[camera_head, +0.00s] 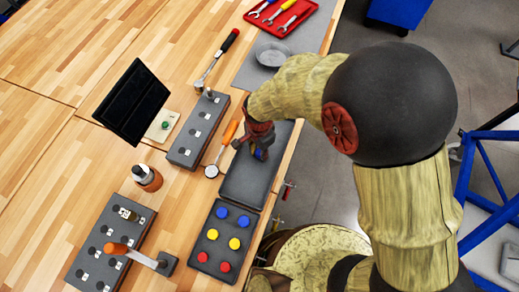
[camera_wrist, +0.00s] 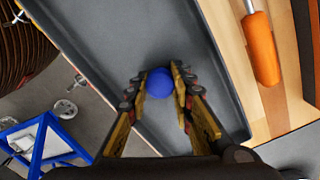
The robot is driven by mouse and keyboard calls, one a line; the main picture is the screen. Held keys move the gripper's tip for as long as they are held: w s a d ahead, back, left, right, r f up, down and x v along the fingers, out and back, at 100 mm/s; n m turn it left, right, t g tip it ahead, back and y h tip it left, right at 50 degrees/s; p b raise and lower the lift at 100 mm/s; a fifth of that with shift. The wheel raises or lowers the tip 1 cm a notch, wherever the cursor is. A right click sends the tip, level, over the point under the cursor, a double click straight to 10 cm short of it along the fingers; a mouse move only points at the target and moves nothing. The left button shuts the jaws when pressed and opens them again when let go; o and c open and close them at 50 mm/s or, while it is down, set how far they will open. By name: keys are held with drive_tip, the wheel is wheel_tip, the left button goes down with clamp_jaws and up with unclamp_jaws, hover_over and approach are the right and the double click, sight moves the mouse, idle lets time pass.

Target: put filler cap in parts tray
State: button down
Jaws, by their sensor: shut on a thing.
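My gripper (camera_head: 257,150) is shut on a round blue filler cap (camera_wrist: 160,83), which sits between its fingertips in the wrist view. The gripper and the cap are over the dark grey parts tray (camera_head: 243,182), a shallow rectangular tray with a low rim. The tray floor also shows in the wrist view (camera_wrist: 105,45). I cannot tell how high the cap is above the floor or whether it touches it. My arm hides part of the tray's far end in the head view.
A dark block (camera_head: 222,247) with blue, yellow and red caps stands just in front of the tray. An orange-handled tool (camera_head: 225,140) lies left of the tray. A round grey dish (camera_head: 272,54) and a red tool tray (camera_head: 283,14) lie farther back. The bench edge is right of the tray.

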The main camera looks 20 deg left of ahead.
drive_tip(key=shift+f, duration=0.35)
idle(0.4)
drive_tip(key=c, duration=1.5)
unclamp_jaws()
drive_tip(key=shift+o, duration=0.9)
drive_tip(key=shift+r, duration=0.1)
drive_tip(key=shift+r+p, duration=2.4)
drive_tip(key=shift+r, duration=1.05)
